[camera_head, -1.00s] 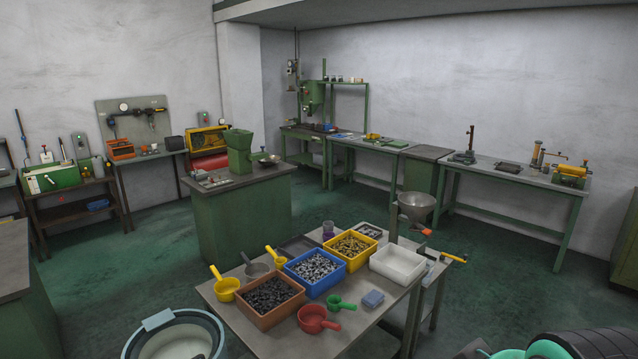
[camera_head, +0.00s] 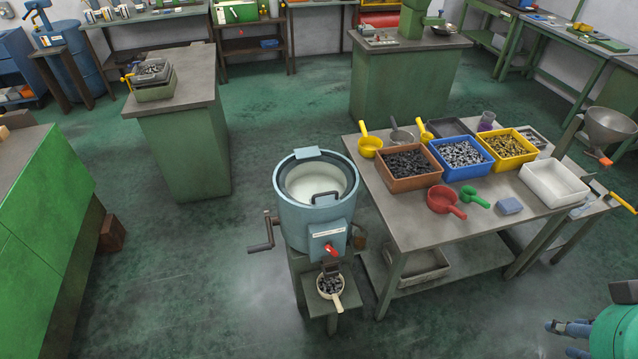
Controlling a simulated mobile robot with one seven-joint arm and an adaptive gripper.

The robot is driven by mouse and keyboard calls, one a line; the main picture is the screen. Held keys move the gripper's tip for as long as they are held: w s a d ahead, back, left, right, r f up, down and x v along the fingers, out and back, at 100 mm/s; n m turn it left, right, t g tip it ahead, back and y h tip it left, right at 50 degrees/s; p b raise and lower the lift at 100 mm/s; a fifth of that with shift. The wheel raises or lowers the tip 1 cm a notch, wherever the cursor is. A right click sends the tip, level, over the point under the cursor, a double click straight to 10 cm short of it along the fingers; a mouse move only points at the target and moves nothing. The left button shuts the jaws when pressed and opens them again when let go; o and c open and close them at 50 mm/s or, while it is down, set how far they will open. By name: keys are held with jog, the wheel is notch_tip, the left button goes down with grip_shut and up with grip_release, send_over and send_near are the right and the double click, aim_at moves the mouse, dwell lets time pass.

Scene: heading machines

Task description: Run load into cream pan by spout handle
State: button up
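The cream pan (camera_head: 338,302) sits on a small green stand under the spout of a blue drum (camera_head: 294,222), its handle pointing toward me. It holds small grey-black pieces. The spout handle, with a red knob (camera_head: 330,250), is on the drum's front above the pan. The drum is open on top with a pale interior; I cannot make out any load in it. My gripper (camera_head: 556,327) shows small at the lower right, well to the right of the drum and apart from it. Whether its fingers are open or shut is unclear.
A crank handle (camera_head: 261,247) sticks out at the drum's left. A table (camera_head: 412,219) to the right bears brown, blue, yellow and white bins and several scoops. A green cabinet (camera_head: 48,215) stands at left. The floor (camera_head: 215,290) left of the drum is clear.

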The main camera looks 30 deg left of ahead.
jog(key=w+a+f+n+t, duration=0.1)
jog(key=w+a+f+n, duration=0.15)
jog(key=w, duration=0.65)
jog(key=w+a+f+n+t+y, duration=0.1)
jog(key=w+a+f+n, duration=0.2)
jog(key=w, duration=0.5)
jog(key=w+a+f+n, duration=0.2)
jog(key=w+a+f, duration=0.15)
jog(key=w, duration=0.55)
jog(key=w+a+f+n+t+y, duration=0.25)
jog(key=w+a+f+n, duration=0.35)
jog(key=w+a+f, duration=0.8)
jog(key=s+a+f+n+y, duration=0.25)
jog(key=a+f, duration=0.45)
jog(key=f, duration=0.5)
jog(key=s+a+f+n+y, duration=0.1)
jog(key=s+a+f+n, duration=0.25)
jog(key=a+f, duration=0.55)
jog(key=s+a+f+n+y, duration=0.1)
jog(key=s+f+n+y, duration=0.3)
jog(key=s+f, duration=1.4)
notch_tip(320, 180, down, 3)
jog(key=n+t+b, duration=0.1)
jog(key=n, duration=0.2)
jog(key=shift+f, duration=0.2)
